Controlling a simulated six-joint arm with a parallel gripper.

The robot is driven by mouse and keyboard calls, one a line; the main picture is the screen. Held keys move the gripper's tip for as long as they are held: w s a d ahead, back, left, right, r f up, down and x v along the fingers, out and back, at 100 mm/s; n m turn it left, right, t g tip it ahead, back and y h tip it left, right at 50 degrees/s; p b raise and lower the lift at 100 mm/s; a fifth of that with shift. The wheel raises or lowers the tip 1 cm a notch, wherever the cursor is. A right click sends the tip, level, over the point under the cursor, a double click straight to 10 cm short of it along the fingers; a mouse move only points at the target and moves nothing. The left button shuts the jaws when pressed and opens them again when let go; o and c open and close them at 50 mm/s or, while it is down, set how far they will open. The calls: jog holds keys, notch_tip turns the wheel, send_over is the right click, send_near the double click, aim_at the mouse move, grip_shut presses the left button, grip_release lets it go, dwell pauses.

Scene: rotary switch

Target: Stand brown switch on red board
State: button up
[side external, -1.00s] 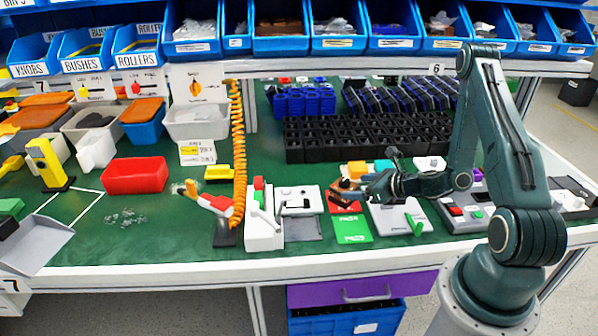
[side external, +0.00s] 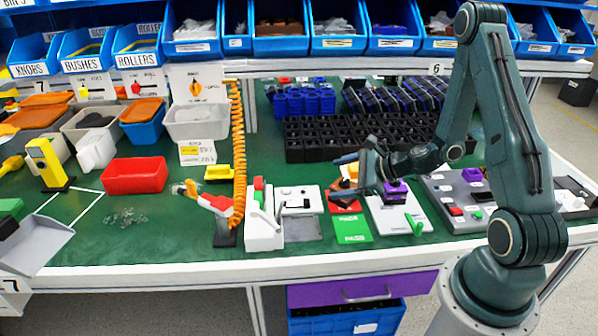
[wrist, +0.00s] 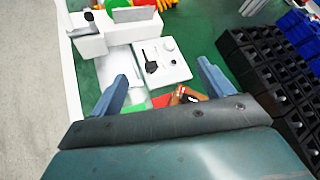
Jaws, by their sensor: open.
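The red board (side external: 349,207) lies on the green bench, just behind a green board (side external: 352,229). The brown switch (side external: 342,195) is at the red board, small and partly covered by my gripper in the side view. Whether it stands upright or is tilted I cannot tell. In the wrist view the brown switch (wrist: 178,95) shows at the lower middle, cut off by my gripper body. My gripper (side external: 355,174) is open above the red board with nothing seen between its fingers; both fingers (wrist: 162,72) also show in the wrist view.
A white plate with a purple knob (side external: 395,192) and green lever stands right of the red board. A white-grey switch plate (side external: 298,202) is to its left. An orange block (side external: 350,170) sits behind it. Black bins (side external: 340,138) fill the back.

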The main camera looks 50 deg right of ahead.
jog(key=s+a+r+n+g, duration=0.5)
jog(key=a+r+n, duration=0.6)
jog(key=n, duration=0.6)
jog(key=s+r+n+h, duration=0.3)
jog(key=s+r+n, duration=0.7)
jog(key=s, duration=0.5)
jog(key=shift+s+r+g+h, duration=0.3)
jog(key=shift+s+r+g, duration=0.1)
jog(key=shift+r, duration=0.4)
jog(key=shift+w, duration=0.1)
